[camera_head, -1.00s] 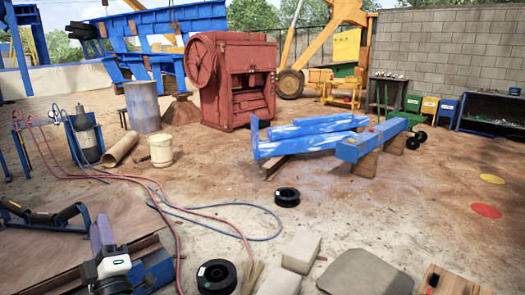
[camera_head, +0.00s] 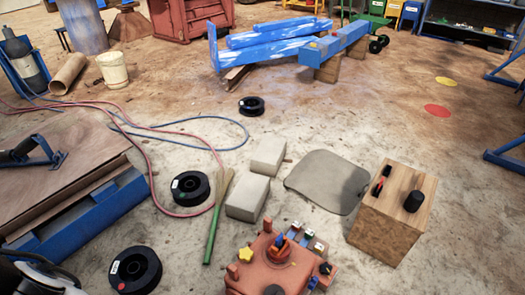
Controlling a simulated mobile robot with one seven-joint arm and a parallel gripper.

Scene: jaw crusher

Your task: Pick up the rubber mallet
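A black cylinder (camera_head: 413,201) that looks like a rubber mallet's head stands on top of a wooden block (camera_head: 392,225) at the right. No handle shows clearly, so I cannot be sure that it is the mallet. A small red and black item (camera_head: 380,184) lies beside it, to its left. A grey and white part at the bottom left corner looks like my own arm, cut off by the frame. My gripper's fingers are not visible.
A red machine part (camera_head: 275,268) with small items on top stands at the bottom centre. Grey blocks (camera_head: 248,198), a grey mat (camera_head: 326,182), black spools (camera_head: 190,188) and a green-handled tool (camera_head: 217,215) lie on the ground. Hoses run at the left. The ground at right is mostly clear.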

